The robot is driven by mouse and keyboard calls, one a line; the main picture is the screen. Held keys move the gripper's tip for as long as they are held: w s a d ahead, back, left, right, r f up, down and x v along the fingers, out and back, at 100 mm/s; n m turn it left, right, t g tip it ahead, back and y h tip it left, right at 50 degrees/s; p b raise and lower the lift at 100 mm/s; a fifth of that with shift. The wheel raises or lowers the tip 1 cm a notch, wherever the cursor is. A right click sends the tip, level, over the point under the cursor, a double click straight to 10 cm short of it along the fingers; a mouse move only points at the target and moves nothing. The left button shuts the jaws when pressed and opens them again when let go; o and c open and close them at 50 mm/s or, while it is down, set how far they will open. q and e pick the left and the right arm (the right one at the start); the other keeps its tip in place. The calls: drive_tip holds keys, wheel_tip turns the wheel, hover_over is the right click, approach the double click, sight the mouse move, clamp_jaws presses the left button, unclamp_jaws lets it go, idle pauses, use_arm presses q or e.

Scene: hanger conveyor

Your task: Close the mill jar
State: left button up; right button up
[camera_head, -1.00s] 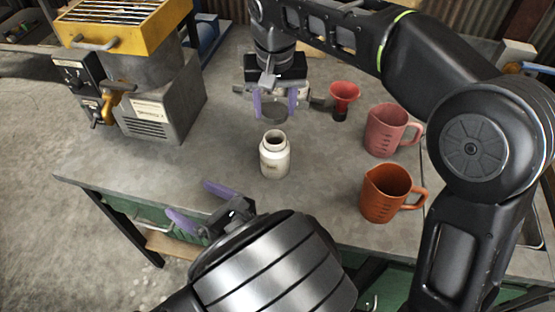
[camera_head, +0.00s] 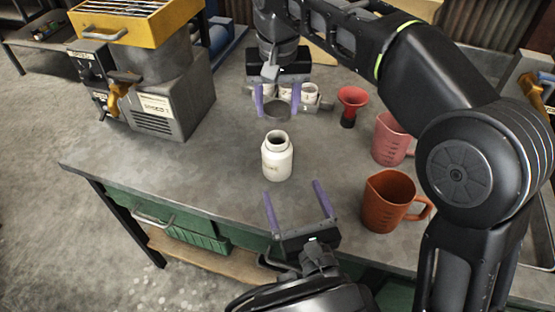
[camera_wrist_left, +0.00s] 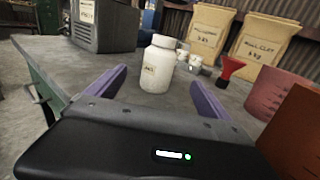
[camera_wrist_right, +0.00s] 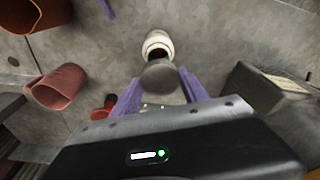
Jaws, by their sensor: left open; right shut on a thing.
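The white mill jar (camera_head: 277,162) stands upright on the grey table with its mouth open. It also shows in the left wrist view (camera_wrist_left: 158,68) and, from above, in the right wrist view (camera_wrist_right: 158,42). My right gripper (camera_head: 277,113) is shut on a dark grey round lid (camera_wrist_right: 160,78), held behind the jar and apart from it. My left gripper (camera_head: 291,188) is open and empty on the near side of the jar. Its purple fingers point toward the jar, spread wider than the jar, and stop short of it.
A grey machine with a yellow top (camera_head: 165,95) stands at the left. A red funnel (camera_head: 351,105), a pink jug (camera_head: 390,140) and an orange jug (camera_head: 388,200) stand at the right. Small white jars (camera_head: 309,93) are behind my right gripper. Paper bags (camera_wrist_left: 210,30) stand at the back.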

sight(282, 165)
use_arm(q)
drive_tip(key=x, duration=1.1)
drive_tip(key=shift+w+a, duration=0.1)
drive_tip(key=shift+w, duration=0.2)
clamp_jaws()
idle(0.6)
